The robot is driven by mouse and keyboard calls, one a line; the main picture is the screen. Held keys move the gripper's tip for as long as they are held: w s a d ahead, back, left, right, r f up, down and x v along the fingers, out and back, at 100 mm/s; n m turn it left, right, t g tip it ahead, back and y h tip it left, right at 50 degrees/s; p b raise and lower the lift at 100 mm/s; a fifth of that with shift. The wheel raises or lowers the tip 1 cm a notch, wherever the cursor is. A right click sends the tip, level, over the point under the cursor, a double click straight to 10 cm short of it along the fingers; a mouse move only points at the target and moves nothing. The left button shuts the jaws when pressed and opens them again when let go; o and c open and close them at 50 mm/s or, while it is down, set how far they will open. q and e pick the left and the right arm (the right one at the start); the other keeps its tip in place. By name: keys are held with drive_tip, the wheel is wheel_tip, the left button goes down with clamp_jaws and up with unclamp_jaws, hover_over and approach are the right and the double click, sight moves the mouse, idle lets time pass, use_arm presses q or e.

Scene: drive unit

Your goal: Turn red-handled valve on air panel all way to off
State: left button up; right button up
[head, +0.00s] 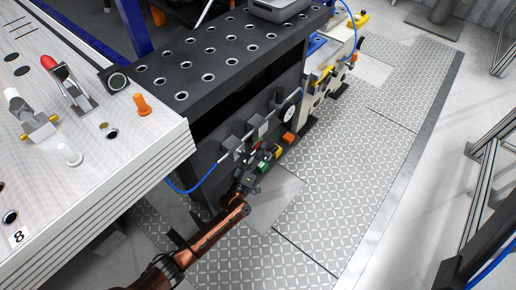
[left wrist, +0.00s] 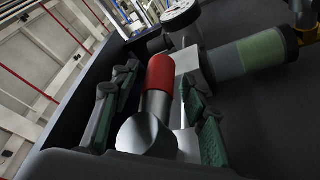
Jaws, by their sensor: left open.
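The red-handled valve shows in the left wrist view: a red grip (left wrist: 160,76) on a grey metal lever with a rounded end nearer the camera. My left gripper (left wrist: 159,88) is open, with one finger on each side of the lever; I cannot tell whether either touches it. In the head view my left gripper (head: 250,180) is low in front of the dark cabinet side, by the air panel fittings (head: 246,142). There the red handle cannot be made out clearly. My right gripper is not in view.
The left wrist view shows a round gauge (left wrist: 181,14) and a grey-green cylinder (left wrist: 245,57) behind the handle. In the head view a blue hose (head: 188,189) hangs from the panel, a perforated black bench (head: 220,42) stands above, and the patterned floor (head: 345,160) is clear.

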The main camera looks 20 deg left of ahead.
use_arm(q)
drive_tip(key=shift+c, duration=0.7)
clamp_jaws()
